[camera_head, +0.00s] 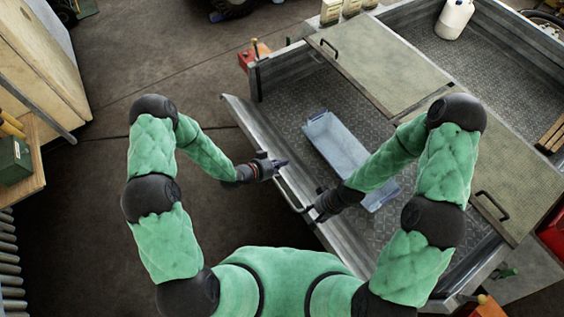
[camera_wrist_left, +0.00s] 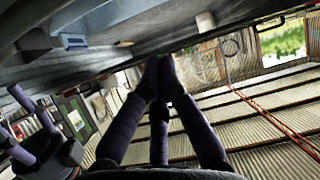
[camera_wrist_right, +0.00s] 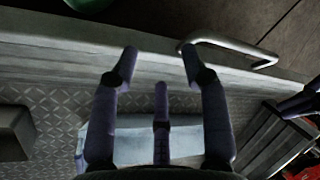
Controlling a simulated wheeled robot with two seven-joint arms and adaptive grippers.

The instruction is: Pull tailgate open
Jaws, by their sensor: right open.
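The tailgate (camera_head: 247,120) is a long grey metal panel along the near-left edge of the trailer bed. Its left end stands out from the bed's corner, so it looks leaned outward. A metal bar handle (camera_wrist_right: 235,46) is on its outer side. My left gripper (camera_head: 283,163) is at the tailgate's upper area; its purple fingertips come together in the left wrist view (camera_wrist_left: 160,68), with nothing visible between them. My right gripper (camera_head: 316,212) is over the tailgate near the handle. In the right wrist view its fingers (camera_wrist_right: 157,62) are spread and empty, with the handle beside the right fingertip.
A blue-grey bin (camera_head: 345,150) lies in the tread-plate bed behind the tailgate. Panels with black handles (camera_head: 375,65) cover parts of the bed. A white jug (camera_head: 454,18) stands at the back. The floor (camera_head: 190,60) left of the trailer is clear.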

